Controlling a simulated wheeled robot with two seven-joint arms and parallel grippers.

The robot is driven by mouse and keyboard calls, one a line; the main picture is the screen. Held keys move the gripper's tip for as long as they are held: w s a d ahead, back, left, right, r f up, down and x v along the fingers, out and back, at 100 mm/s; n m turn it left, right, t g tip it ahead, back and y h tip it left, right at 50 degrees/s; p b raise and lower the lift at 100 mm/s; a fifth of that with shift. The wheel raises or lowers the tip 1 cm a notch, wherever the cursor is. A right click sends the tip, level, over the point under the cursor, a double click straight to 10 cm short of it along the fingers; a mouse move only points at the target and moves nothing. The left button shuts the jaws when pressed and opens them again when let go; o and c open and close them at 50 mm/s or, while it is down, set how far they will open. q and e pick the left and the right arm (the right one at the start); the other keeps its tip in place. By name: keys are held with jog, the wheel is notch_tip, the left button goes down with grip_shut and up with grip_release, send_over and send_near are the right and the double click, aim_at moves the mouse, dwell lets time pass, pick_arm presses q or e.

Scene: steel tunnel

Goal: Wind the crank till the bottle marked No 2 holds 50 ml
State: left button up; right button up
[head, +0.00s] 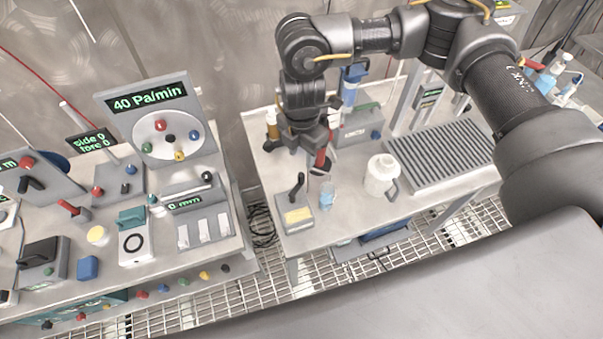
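My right gripper (298,156) hangs over the right-hand bench with its dark fingers spread apart, and nothing shows between them. A small grey unit with a black crank-like lever (297,187) and a yellow plate stands just below it at the bench's front edge. A small clear bottle (327,195) with bluish contents stands upright to the right of that unit. Its marking and level are too small to read. A red handle (320,159) shows close beside the right finger; whether they touch I cannot tell. My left gripper is not in view.
A white jug (381,175) and a ribbed grey rack (440,154) stand right of the bottle. The left bench (145,262) is crowded with instruments. A gap with cables separates the benches.

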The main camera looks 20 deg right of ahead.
aim_at(303, 176)
notch_tip(303, 176, down, 10)
jog(key=shift+r+p, duration=0.1)
jog(key=shift+p, duration=0.5)
grip_shut()
jog(key=shift+s+d+r+m+p, duration=0.1)
jog(key=shift+s+r+m+p, duration=0.15)
jog(key=shift+m+p, duration=0.55)
jog(key=shift+f, duration=0.25)
